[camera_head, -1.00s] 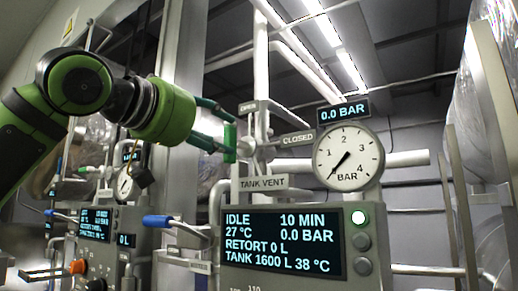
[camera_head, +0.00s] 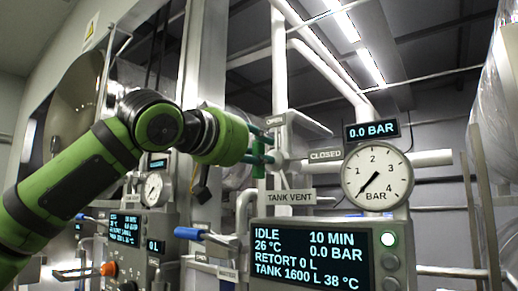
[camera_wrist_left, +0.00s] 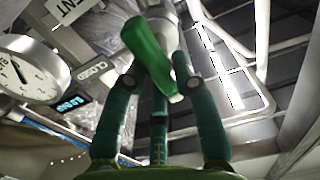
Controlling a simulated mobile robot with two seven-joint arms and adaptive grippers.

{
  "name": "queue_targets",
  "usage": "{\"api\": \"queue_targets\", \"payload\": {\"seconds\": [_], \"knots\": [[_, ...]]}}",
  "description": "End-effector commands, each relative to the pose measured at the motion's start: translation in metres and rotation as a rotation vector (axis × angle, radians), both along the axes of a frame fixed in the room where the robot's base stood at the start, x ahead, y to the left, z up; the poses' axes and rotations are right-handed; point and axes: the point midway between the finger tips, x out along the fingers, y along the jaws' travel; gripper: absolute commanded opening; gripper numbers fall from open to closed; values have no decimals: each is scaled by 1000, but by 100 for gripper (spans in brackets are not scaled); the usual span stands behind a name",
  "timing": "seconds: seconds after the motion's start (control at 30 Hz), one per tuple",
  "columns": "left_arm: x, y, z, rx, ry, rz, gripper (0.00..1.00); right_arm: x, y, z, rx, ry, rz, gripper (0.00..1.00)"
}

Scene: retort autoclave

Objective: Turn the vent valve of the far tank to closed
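The tank vent valve has a green handle (camera_head: 258,164), standing about upright in the head view. It sits on a pale valve body, left of the CLOSED label (camera_head: 325,155) and below the OPEN label (camera_head: 275,120). A TANK VENT label (camera_head: 287,196) hangs below it. My left gripper (camera_head: 264,150) is at the handle. In the left wrist view the green handle (camera_wrist_left: 148,55) lies across the space between the spread dark-green fingers (camera_wrist_left: 161,76). I see no clear grip on it, and exact contact cannot be told. My right gripper is not in view.
A round gauge (camera_head: 377,177) near 0 bar stands right of the valve, with a display panel (camera_head: 311,252) below. A blue-handled lever (camera_head: 188,233) sticks out at the lower left. Another panel (camera_head: 126,225) with its own gauge (camera_head: 153,188) stands farther left.

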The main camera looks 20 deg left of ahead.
Motion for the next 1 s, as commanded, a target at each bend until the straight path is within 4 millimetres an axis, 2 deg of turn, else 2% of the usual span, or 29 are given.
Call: {"api": "queue_targets", "payload": {"seconds": [0.23,0.57,1.0], "knots": [[0,0,0,1,1,1,0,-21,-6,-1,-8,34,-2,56],[1,-1,-1,82,-27,-2,0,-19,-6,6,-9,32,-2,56],[0,-4,-2,433,-154,1,0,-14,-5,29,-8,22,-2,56]]}}
